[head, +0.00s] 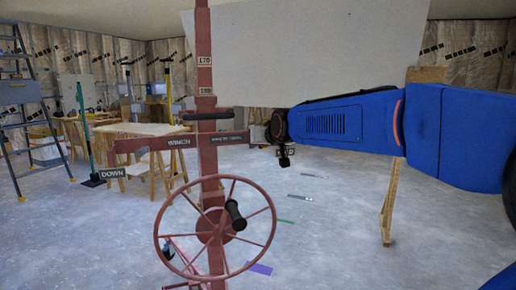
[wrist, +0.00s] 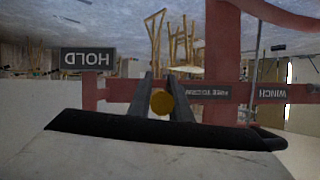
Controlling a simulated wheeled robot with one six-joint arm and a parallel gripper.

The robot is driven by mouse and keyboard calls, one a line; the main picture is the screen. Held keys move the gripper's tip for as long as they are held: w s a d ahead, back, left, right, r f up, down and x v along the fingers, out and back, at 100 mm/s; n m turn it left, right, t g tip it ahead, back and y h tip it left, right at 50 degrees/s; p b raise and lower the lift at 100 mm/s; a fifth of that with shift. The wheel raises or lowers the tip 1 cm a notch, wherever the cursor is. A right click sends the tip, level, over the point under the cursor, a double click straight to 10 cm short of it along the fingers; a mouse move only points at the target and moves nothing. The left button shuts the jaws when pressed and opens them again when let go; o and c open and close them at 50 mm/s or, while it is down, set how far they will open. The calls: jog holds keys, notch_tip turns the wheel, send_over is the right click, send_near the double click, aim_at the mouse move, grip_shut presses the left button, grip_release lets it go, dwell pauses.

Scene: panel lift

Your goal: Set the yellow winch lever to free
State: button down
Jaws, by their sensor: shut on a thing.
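The yellow winch lever shows only as its round yellow knob (wrist: 161,102) in the wrist view, between my fingers. The rest of the lever is hidden. My gripper (wrist: 162,92) is shut on the knob, one dark finger on each side. In the head view my gripper (head: 283,150) is at the right end of the red crossbar (head: 150,143), which is labelled WINCH. A HOLD plate (wrist: 88,59) appears upside down, left of my fingers in the wrist view. A small label (wrist: 205,92) on the bar is too blurred to read surely.
A red spoked wheel (head: 216,228) with a black handle (head: 236,215) is below the crossbar. A DOWN plate (head: 112,173) hangs at its left. A large pale panel (head: 300,45) is above. A wooden trestle (head: 390,205) stands at right; floor between is mostly clear.

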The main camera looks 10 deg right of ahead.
jog(key=shift+r+g, duration=0.75)
jog(key=shift+g, duration=0.5)
jog(key=shift+r+g, duration=0.75)
jog(key=shift+g, duration=0.5)
jog(key=shift+r+h, duration=0.1)
jog(key=shift+h, duration=0.2)
jog(key=c, duration=1.6)
grip_release()
jog(key=shift+c, duration=0.2)
jog(key=v, duration=1.7)
jog(key=shift+r, duration=0.2)
jog(key=shift+d, duration=0.1)
jog(key=s+d+f+g, duration=0.1)
jog(key=s+d+f, duration=0.1)
jog(key=s+f, duration=0.9)
jog(key=s+d+f+g, duration=0.1)
jog(key=s+d+f, duration=0.1)
jog(key=s+f, duration=0.9)
jog(key=s+d+f+g+h, duration=0.1)
jog(key=s+d+f, duration=0.1)
jog(key=s+f, duration=0.9)
notch_tip(320, 180, down, 10)
